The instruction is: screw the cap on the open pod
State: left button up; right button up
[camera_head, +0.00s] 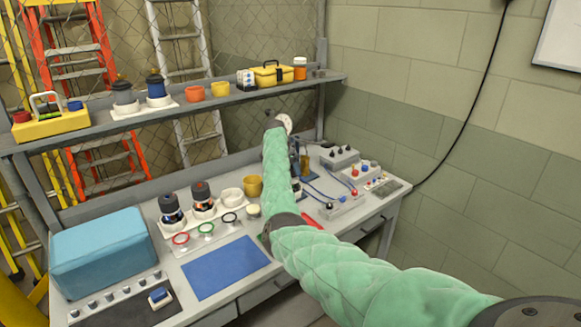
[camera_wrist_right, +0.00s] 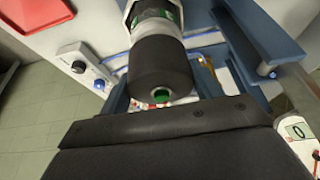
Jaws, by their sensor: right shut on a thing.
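In the right wrist view, a large black cylindrical cap (camera_wrist_right: 158,78) with a green centre lies in line with a white pod body (camera_wrist_right: 152,25) bearing a green label. Blue-grey blocks of a holder (camera_wrist_right: 258,45) stand around it. My right gripper (camera_wrist_right: 165,108) is shut on the black cap; its fingertips are largely hidden. In the head view, my green-sleeved right arm reaches to the back of the bench and hides the pod and most of the grip. Two dark-topped pods (camera_head: 172,209) (camera_head: 203,196) stand on a white tray, left of my arm. My left gripper is not in view.
A blue mat (camera_head: 226,267) and a blue case (camera_head: 100,252) are at left. Control boxes (camera_head: 340,158) stand at right. A shelf (camera_head: 220,101) overhangs the bench's back.

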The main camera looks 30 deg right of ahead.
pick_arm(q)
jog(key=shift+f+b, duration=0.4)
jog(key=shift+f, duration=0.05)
pick_arm(e)
jog(key=shift+f, duration=1.05)
dwell(0.3)
jog(key=o, duration=1.1)
jog(key=shift+c, duration=0.2)
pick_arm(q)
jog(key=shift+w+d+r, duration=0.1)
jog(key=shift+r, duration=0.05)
pick_arm(e)
jog(key=shift+a+r+b, duration=0.15)
jog(key=shift+r+b, duration=0.05)
jog(key=shift+b, duration=0.1)
jog(key=b+v, duration=0.2)
jog(key=v, duration=0.4)
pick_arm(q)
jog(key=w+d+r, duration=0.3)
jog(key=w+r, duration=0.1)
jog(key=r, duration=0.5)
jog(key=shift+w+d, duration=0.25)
pick_arm(e)
jog(key=shift+v, duration=0.75)
